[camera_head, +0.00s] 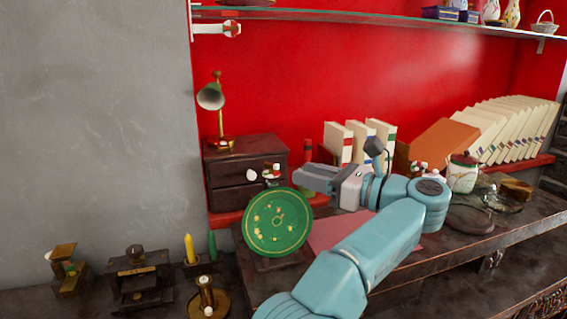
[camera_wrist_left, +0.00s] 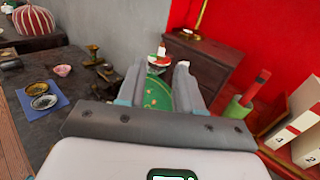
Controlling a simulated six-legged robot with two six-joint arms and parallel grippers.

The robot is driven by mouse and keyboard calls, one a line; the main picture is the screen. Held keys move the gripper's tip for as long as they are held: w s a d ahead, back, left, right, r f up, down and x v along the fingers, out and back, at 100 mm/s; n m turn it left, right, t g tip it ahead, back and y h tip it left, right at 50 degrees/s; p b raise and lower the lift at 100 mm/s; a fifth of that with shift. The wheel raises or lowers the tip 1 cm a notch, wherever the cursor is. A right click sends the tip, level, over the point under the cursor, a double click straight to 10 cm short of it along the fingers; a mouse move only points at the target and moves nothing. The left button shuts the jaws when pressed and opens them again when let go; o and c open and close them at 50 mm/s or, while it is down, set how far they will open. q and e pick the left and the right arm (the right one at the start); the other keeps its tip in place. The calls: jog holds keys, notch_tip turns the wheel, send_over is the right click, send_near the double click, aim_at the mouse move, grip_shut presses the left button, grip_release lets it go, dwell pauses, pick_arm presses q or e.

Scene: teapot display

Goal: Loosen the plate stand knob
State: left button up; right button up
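A green round plate (camera_head: 277,222) with a pattern of small light marks stands upright on a dark stand at the left end of the raised wooden shelf. It also shows in the wrist view (camera_wrist_left: 157,94), between my fingers. I cannot make out the stand's knob for certain; the plate and gripper hide much of the stand. My left gripper (camera_head: 304,179) is just right of the plate's upper edge, pointing left. In the wrist view its two fingers (camera_wrist_left: 157,80) are apart, with nothing visibly held. My right gripper is not in view.
A dark drawer box (camera_head: 240,165) with a brass lamp (camera_head: 212,98) stands behind the plate. Small red-and-white items (camera_head: 270,171) are just above the plate. Brass candle holders (camera_head: 207,298) stand front left. Books (camera_head: 366,141) and a lidded jar (camera_head: 463,175) are to the right.

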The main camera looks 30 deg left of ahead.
pick_arm(q)
jog(key=d+p, duration=0.2)
jog(key=d, duration=0.4)
jog(key=shift+d, duration=0.3)
